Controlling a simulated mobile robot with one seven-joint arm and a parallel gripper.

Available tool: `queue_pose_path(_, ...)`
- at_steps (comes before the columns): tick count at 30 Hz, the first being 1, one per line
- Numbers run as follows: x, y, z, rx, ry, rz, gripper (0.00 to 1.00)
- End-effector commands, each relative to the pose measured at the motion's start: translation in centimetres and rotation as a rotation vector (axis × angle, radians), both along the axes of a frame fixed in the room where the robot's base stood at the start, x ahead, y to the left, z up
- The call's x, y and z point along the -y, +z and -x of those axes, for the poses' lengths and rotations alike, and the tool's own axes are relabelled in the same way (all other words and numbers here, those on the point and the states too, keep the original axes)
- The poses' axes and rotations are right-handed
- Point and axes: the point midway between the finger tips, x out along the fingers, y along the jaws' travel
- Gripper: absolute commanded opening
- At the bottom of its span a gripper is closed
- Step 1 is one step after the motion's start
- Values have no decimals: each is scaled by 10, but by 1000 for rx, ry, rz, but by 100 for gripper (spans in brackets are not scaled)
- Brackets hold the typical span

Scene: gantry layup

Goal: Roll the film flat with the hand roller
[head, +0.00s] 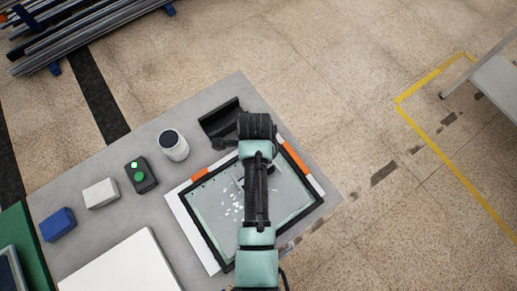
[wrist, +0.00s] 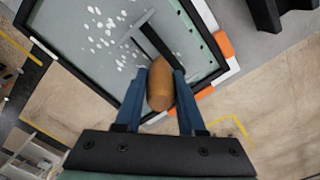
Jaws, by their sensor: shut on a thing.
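My gripper (wrist: 160,80) has its blue fingers shut on the rounded orange-brown handle (wrist: 161,92) of the hand roller. A dark stem and grey crossbar (wrist: 138,27) reach out beyond the handle, over the film. The grey-green film (head: 214,196) lies inside a black frame on the table and carries many white patches (head: 236,211). The film also shows in the wrist view (wrist: 75,35), with the patches left of the roller. In the head view my arm covers the middle of the film and hides most of the roller. I cannot tell whether the roller touches the film.
A black open holder (head: 219,118) stands behind the frame. A white cylinder (head: 173,146), a dark box with green lights (head: 141,176), a white block (head: 100,193) and a blue block (head: 57,225) stand to the left. Orange-and-white strips (head: 314,186) border the frame.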

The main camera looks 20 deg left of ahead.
Motion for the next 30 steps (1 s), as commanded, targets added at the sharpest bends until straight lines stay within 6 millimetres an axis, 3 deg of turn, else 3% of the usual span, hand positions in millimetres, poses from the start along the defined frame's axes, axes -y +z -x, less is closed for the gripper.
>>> queue_pose_path(14, -20, 1, -15, -1, -1, 1, 0)
queue_pose_path(30, 2, 0, 2, -1, -1, 0, 0)
